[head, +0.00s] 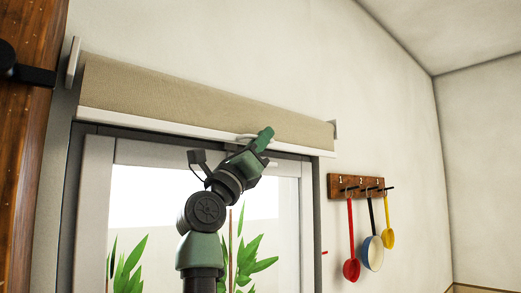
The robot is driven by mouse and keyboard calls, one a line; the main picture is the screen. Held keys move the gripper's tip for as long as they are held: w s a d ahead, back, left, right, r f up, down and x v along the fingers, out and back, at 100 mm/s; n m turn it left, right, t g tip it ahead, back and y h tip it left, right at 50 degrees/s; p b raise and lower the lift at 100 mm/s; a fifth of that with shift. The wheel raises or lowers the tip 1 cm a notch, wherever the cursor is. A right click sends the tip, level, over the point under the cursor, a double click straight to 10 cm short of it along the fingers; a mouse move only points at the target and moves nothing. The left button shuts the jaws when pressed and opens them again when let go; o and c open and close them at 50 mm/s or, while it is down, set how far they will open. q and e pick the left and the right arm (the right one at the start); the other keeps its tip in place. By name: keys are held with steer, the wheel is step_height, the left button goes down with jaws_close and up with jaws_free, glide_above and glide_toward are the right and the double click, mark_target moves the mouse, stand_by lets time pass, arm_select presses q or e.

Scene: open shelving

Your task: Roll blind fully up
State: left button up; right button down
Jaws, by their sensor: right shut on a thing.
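The beige blind (180,98) hangs at the top of the window as a short band of fabric. Its white bottom bar (150,124) runs along the lower edge, just above the top of the glass. My right gripper (264,140) is at this bar, right of its middle, and is shut on the blind's pull handle (241,137). The gripper's jaws hide part of the handle. My right arm rises from below in front of the window. My left gripper is not in view.
The window (284,205) is uncovered below the bar, with green plants (128,265) behind it. A wooden rack (340,186) with hanging ladles is on the wall at right. A wooden panel (22,140) with a dark fitting (30,72) stands at left.

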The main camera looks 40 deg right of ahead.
steer(key=shift+r, duration=0.4)
steer(key=shift+s+a+r, duration=0.1)
steer(key=shift+r, duration=0.1)
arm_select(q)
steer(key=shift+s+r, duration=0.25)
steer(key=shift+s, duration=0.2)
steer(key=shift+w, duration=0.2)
arm_select(e)
steer(key=c, duration=1.8)
jaws_free()
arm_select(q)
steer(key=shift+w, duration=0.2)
arm_select(e)
steer(key=shift+f, duration=0.1)
